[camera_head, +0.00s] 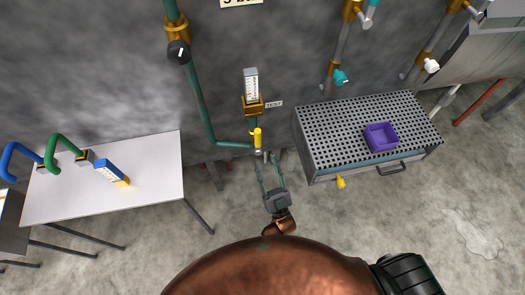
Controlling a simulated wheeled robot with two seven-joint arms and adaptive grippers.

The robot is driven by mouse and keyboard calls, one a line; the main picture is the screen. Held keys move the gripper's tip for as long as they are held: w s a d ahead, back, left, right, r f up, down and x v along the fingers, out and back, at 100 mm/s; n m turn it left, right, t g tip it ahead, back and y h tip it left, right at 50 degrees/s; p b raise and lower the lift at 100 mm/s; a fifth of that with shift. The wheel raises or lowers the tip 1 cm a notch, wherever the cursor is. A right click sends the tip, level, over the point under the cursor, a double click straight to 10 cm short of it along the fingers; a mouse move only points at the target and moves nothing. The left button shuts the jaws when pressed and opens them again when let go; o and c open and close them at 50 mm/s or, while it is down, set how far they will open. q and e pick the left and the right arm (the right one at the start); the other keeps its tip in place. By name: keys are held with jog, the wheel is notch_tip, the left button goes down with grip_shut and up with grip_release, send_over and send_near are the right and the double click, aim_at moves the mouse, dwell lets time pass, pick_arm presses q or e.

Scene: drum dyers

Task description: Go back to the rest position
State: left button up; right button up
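My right gripper (269,163) is in the middle of the head view, with its fingers pointing away from me. The two fingers are apart and I see nothing between them. The fingertips show just below and right of a yellow valve handle (257,138) on the green pipe; I cannot tell the gap in depth. My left gripper is not in view.
A perforated metal bench (335,130) with a purple bin (381,137) stands to the right; a yellow cone-shaped piece (340,182) shows at its front. At left, a white table (155,165) holds a blue-and-white block (111,172) and hooked handles. Floor between is clear.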

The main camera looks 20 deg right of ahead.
jog(key=shift+v, duration=0.8)
